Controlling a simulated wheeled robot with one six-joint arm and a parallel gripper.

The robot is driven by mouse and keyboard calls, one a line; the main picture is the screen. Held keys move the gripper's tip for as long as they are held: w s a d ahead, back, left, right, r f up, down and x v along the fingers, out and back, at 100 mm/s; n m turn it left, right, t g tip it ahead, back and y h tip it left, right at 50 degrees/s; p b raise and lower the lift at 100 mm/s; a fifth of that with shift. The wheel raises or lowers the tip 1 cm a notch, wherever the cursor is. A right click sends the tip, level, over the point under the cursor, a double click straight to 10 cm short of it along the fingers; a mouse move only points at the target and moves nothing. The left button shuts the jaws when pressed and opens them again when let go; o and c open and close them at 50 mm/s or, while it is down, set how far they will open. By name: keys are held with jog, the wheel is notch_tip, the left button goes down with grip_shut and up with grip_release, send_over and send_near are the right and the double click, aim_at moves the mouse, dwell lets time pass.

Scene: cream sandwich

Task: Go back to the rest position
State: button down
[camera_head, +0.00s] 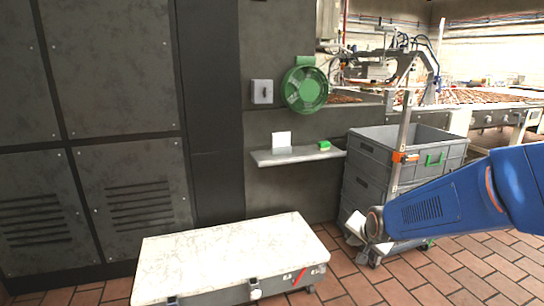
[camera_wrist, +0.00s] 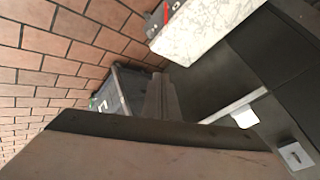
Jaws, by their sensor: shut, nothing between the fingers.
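My blue arm reaches in from the right edge in the head view and slopes down to the left. My gripper (camera_head: 356,228) is at its end, small and partly hidden by the wrist. It is shut and holds nothing. It hangs in front of the grey crates (camera_head: 362,172), to the right of the white marble-topped cart (camera_head: 225,252). In the wrist view, a large beige and dark shape covers the bottom, and I cannot tell what it is.
A grey wall shelf (camera_head: 300,157) holds a white card (camera_head: 281,139) and a small green block (camera_head: 324,145). A round green reel (camera_head: 304,90) hangs above. Dark cabinets (camera_head: 110,70) stand at left. Brick floor (camera_head: 450,275) is open at lower right. The cart's marble top is bare.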

jog(key=s+d+r+n+g, duration=0.1)
jog(key=s+r+n, duration=0.1)
jog(key=s, duration=0.8)
jog(key=s+d+r+n+g, duration=0.1)
jog(key=s+r+n, duration=0.1)
jog(key=s, duration=0.9)
jog(key=s+d+r+n+g, duration=0.1)
jog(key=s+n, duration=0.3)
jog(key=s, duration=0.7)
jog(key=shift+r+g, duration=0.4)
jog(key=shift+r, duration=0.5)
jog(key=shift+w+a, duration=0.1)
jog(key=shift+a, duration=0.05)
